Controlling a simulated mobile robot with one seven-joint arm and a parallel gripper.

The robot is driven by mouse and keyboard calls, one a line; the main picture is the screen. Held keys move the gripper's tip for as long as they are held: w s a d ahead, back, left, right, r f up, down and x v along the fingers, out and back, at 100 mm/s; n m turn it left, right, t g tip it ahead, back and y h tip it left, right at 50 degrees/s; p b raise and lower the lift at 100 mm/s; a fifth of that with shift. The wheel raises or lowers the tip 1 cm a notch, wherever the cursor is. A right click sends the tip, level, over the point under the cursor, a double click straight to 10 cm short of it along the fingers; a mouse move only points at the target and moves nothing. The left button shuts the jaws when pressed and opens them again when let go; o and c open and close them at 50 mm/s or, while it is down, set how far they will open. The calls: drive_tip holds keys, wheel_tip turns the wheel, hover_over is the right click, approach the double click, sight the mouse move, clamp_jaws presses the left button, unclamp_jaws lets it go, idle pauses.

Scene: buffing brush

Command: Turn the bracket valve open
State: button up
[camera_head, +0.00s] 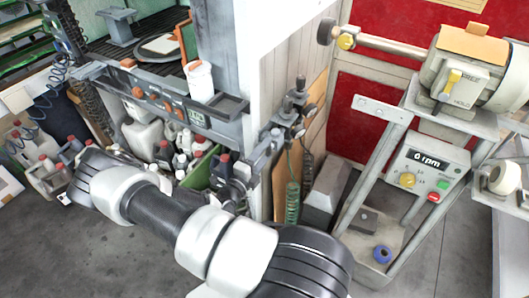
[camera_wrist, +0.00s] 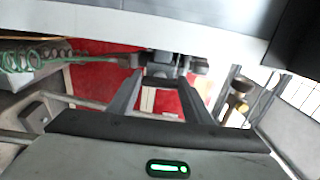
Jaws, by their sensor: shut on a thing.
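The bracket valve (camera_wrist: 160,71) is a small grey fitting at the top middle of the wrist view, with round knobs or pipe ends to its sides. My gripper (camera_wrist: 160,80) has its two dark fingers on either side of the fitting's lower part and is shut on it. In the head view, grey valve fittings (camera_head: 290,112) stick out from the wall corner. The handle's exact angle cannot be told.
A green coiled hose (camera_head: 293,200) hangs below the fittings. The polishing machine stand (camera_head: 425,165), with a "0 rpm" display, is at right. A workbench shelf (camera_head: 160,95) with bottles beneath is at left. Grey floor (camera_head: 110,255) is open at lower left.

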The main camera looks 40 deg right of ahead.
drive_tip(key=o, duration=1.1)
drive_tip(key=shift+c, duration=0.2)
drive_tip(key=v, duration=1.7)
drive_tip(key=shift+s+a, duration=0.2)
